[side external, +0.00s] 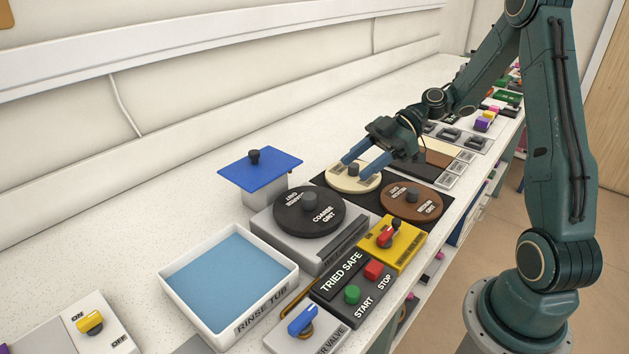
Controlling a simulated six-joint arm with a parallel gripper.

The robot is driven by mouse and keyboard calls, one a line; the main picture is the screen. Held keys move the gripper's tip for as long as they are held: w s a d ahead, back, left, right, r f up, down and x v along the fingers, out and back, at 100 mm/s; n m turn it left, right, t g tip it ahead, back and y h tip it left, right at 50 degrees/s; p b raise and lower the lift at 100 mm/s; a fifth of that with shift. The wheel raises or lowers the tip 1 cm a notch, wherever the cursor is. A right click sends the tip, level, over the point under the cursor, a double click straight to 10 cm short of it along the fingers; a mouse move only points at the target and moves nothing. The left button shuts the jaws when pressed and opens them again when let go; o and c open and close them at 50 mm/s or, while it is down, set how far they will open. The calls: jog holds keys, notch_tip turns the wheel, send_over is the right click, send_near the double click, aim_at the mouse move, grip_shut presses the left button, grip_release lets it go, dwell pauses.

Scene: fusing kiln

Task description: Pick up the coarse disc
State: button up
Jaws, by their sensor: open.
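The coarse disc (290,218) is black, marked COARSE GRIT, with a dark knob in its middle. It lies flat on a grey machine (285,248) in the middle of the side external view. My gripper (352,167) is open, behind and to the right of the coarse disc. Its blue fingers are at a cream disc (340,184), one on each side of that disc's grey knob. I cannot tell whether the fingers touch the knob.
A brown disc (402,208) lies beside the cream one on a dark mat (376,226). A blue-lidded container (262,169) stands behind the machine. A rinse tub (230,318) is in front left. A yellow switch box (398,249) and START/STOP panel (340,289) line the front right.

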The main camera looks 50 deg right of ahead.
aim_at(313, 194)
jog(key=shift+w+d+f+t+y, duration=0.1)
jog(key=shift+d+f+t+y, duration=0.1)
jog(key=shift+d+t+y, duration=0.35)
jog(key=shift+f+x, duration=0.1)
jog(key=shift+x, duration=2)
jog(key=shift+f+x, duration=0.15)
jog(key=shift+x, duration=2)
jog(key=shift+g, duration=0.35)
jog(key=shift+h, duration=0.25)
jog(key=shift+x, duration=2.55)
jog(key=shift+c, duration=0.2)
jog(key=shift+r, duration=0.1)
grip_shut()
